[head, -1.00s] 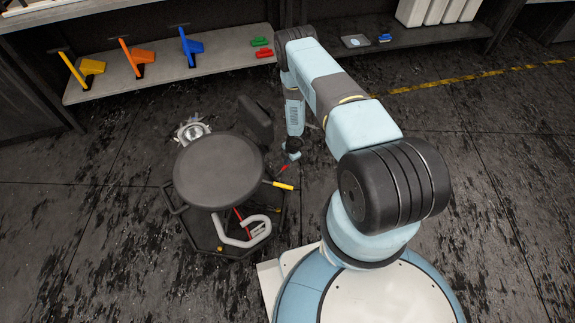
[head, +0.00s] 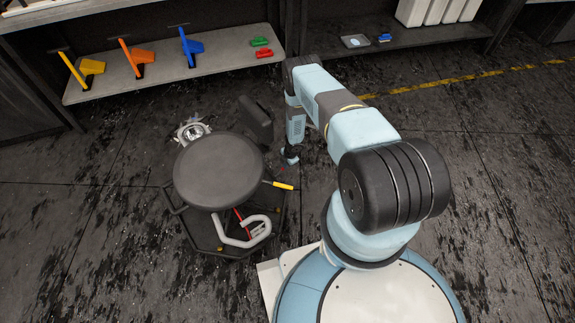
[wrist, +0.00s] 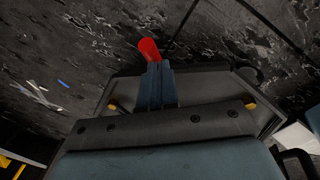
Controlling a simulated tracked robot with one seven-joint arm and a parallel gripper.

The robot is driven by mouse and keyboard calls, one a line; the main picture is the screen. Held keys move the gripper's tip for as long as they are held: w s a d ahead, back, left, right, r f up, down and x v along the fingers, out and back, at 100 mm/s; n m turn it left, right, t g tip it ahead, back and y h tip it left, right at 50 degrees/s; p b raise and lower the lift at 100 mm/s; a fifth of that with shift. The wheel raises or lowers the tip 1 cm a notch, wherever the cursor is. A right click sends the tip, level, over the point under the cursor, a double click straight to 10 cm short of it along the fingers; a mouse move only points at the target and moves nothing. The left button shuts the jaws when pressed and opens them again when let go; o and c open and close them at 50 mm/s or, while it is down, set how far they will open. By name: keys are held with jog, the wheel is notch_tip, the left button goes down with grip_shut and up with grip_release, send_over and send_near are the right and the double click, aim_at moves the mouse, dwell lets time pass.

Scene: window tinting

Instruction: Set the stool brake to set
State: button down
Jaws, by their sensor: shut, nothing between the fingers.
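The stool has a round black seat (head: 218,170) and a dark angular base (head: 205,235) low to the floor. A red-tipped lever (wrist: 148,49), which looks like the brake, shows in the wrist view just past my fingertips. I cannot tell whether the fingers touch it or which position it is in. My gripper (wrist: 155,68) is shut and empty, its blue-grey fingers together over the base's edge. In the head view my gripper (head: 289,160) is low, just right of the stool, and the red tip does not show there.
A yellow-handled tool (head: 283,186) sticks out from the stool's right side. A grey C-shaped tool (head: 242,238) rests on the base. A black upright panel (head: 255,120) stands behind the seat. A shelf (head: 215,65) with coloured tools is at the back.

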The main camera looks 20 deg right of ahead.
dwell(0.3)
jog(key=w+d+f, duration=0.1)
jog(key=d+f, duration=0.2)
jog(key=f, duration=0.5)
jog(key=shift+d, duration=0.25)
dwell(0.6)
jog(key=shift+f, duration=0.1)
dwell(0.4)
